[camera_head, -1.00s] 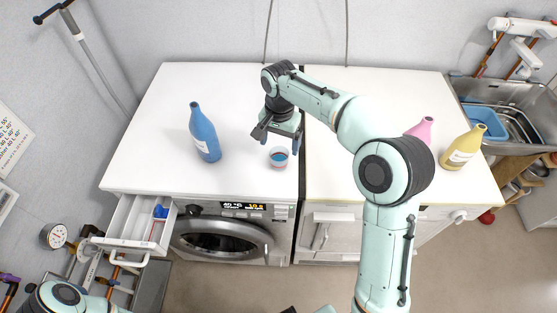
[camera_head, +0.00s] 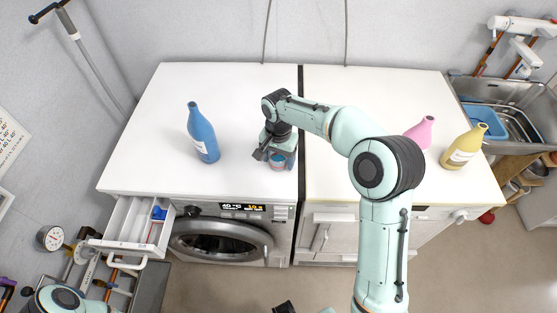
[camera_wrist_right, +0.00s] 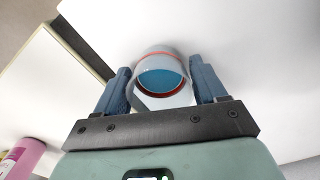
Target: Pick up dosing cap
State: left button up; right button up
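The dosing cap is a small clear cup with blue liquid and a red-orange ring; it stands on the white top of the washing machine. It shows in the head view (camera_head: 277,161) and in the right wrist view (camera_wrist_right: 162,78). My right gripper (camera_wrist_right: 162,85) has its two blue fingers apart, one on each side of the cap. Narrow gaps seem to show beside it; firm contact cannot be made out. In the head view my right gripper (camera_head: 276,158) partly covers the cap. Of my left arm only pieces show at the bottom edge, and its fingers cannot be made out.
A blue bottle (camera_head: 203,135) stands left of the cap. A pink bottle (camera_head: 421,132) and a yellow bottle (camera_head: 464,148) stand at the right, near a sink (camera_head: 513,120). The detergent drawer (camera_head: 131,222) is pulled out at front left. The white top behind the cap is clear.

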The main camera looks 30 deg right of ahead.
jog(key=c, duration=0.5)
pick_arm(q)
jog(key=w+r+p, duration=0.2)
jog(key=r, duration=0.1)
jog(key=w+r+p, duration=0.1)
jog(key=shift+r+p, duration=0.35)
jog(key=shift+p, duration=0.05)
pick_arm(e)
notch_tip(320, 180, up, 20)
